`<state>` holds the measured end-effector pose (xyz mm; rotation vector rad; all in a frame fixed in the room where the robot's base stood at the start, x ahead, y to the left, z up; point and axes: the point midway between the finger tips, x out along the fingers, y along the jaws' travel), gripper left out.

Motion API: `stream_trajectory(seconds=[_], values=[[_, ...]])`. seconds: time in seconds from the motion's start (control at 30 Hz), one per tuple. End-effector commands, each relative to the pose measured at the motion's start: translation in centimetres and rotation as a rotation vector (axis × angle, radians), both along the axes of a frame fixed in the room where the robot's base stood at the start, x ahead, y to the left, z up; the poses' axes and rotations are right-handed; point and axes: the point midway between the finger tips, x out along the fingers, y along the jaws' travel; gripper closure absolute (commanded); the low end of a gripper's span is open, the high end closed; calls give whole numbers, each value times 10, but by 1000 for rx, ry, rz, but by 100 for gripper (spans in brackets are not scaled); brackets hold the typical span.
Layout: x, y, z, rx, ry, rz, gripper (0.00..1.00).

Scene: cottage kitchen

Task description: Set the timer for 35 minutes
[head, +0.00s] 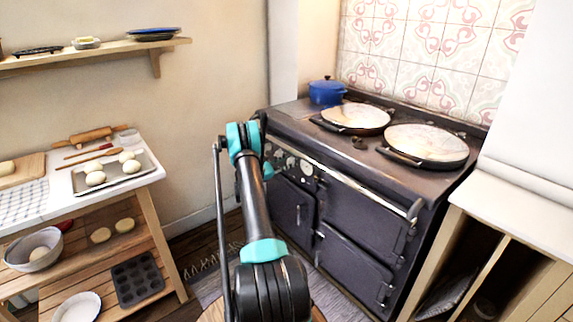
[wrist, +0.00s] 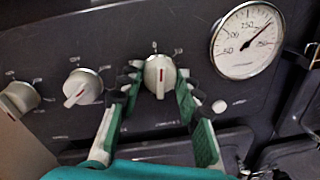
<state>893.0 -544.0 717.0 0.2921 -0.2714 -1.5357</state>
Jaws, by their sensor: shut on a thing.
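In the wrist view, a round white knob (wrist: 159,72) with a red pointer line sits on the dark stove panel. My gripper (wrist: 157,84) has its green-padded fingers on either side of this knob and is shut on it. The red line stands close to vertical. A "0" shows above the knob and small marks lie around it, mostly too small to read. In the head view, my arm reaches to the front of the dark range stove (head: 355,205), and its knobs are partly hidden by my arm.
Two more knobs (wrist: 82,87) (wrist: 18,97) are left of the held one. A round gauge (wrist: 246,40) and a small white button (wrist: 219,106) are to its right. A silver rail (head: 365,187) runs along the stove front. A worktable (head: 150,178) with dough stands left.

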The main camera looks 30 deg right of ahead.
Motion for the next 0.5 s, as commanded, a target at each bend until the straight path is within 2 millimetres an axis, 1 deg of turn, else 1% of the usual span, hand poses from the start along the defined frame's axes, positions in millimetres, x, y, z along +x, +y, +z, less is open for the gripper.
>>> stream_trajectory(seconds=[0.5], values=[[-2, 0, 0, 38, -474, -1, 95]])
